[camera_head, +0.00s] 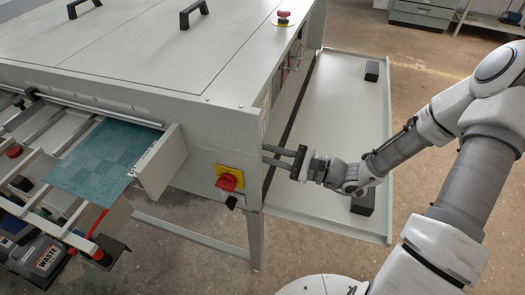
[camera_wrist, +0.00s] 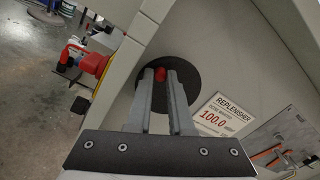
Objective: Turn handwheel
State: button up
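The handwheel (camera_wrist: 197,89) is a dark round disc on the machine's grey side panel, seen in the wrist view. Its small red knob (camera_wrist: 160,74) sits between my two fingertips. My gripper (camera_wrist: 160,76) has its fingers close together on either side of the knob, with little or no gap showing. The fingers hide part of the disc. In the head view my gripper (camera_head: 264,153) reaches in from the right to the side of the plate processor (camera_head: 140,65); the handwheel is hidden there.
A red switch on a yellow plate (camera_head: 229,179) sits on the front corner near my gripper. A side tray (camera_head: 340,100) with black blocks lies beneath my arm. A teal plate (camera_head: 100,155) is on the rack at left. A replenisher label (camera_wrist: 225,112) is beside the wheel.

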jog(key=o, duration=0.5)
jog(key=shift+c, duration=0.2)
jog(key=shift+r, duration=0.15)
jog(key=s+d+m+p, duration=0.2)
jog(key=d+m, duration=0.1)
jog(key=d, duration=0.5)
jog(key=s+d+r+m+p, duration=0.1)
jog(key=s+d+m+p, duration=0.1)
jog(key=d, duration=0.6)
jog(key=shift+s+d+m, duration=0.35)
jog(key=shift+s+m, duration=0.25)
jog(key=shift+m, duration=0.6)
jog(key=shift+r, duration=0.15)
